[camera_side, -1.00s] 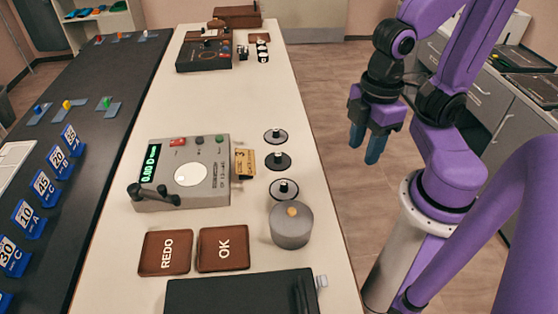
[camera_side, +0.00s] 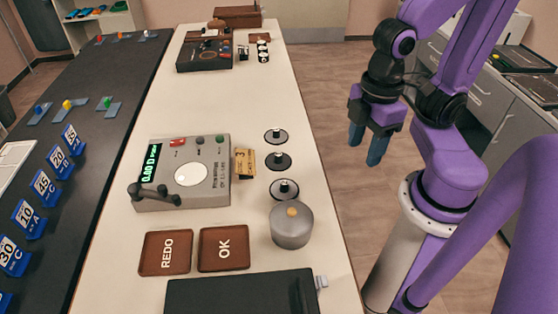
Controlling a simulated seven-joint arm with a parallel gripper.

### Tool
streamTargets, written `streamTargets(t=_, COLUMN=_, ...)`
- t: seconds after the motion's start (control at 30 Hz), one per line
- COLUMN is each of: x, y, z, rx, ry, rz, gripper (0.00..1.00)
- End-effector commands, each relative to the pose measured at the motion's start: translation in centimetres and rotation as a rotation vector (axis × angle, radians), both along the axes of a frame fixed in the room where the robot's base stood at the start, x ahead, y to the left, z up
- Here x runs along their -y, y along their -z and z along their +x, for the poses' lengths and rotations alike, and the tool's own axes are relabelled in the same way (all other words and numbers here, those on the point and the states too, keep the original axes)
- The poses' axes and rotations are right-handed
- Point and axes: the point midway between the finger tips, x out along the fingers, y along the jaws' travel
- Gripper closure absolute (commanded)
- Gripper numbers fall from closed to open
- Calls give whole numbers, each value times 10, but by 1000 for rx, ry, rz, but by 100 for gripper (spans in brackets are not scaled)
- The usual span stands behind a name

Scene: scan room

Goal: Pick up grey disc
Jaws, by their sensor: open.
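Three flat dark grey discs with small knobs on top lie in a column on the white table. The far disc (camera_side: 268,137), the middle disc (camera_side: 270,163) and the near disc (camera_side: 275,194) are apart from each other. A thicker grey round block (camera_side: 291,232) with an orange knob stands just in front of the near disc. I cannot tell which one is the grey disc of the task. My gripper (camera_side: 366,150) is open and empty, pointing down, off the table's right edge and to the right of the discs.
A grey device (camera_side: 216,176) with a green display and a white round plate stands left of the discs, with a tan tag (camera_side: 245,163) beside it. Brown REDO (camera_side: 165,264) and OK (camera_side: 232,261) trays and a black case (camera_side: 230,295) lie in front. The table centre beyond is clear.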

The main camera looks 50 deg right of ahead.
Motion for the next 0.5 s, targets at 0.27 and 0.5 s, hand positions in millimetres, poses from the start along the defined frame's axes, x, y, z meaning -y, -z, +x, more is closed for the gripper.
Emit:
streamTargets(t=0.27, x=-3, y=0, z=10, rx=-3, ry=104, rz=-1, gripper=48)
streamTargets(t=0.5, x=-14, y=0, z=69, rx=-16, ry=717, rz=-4, gripper=48)
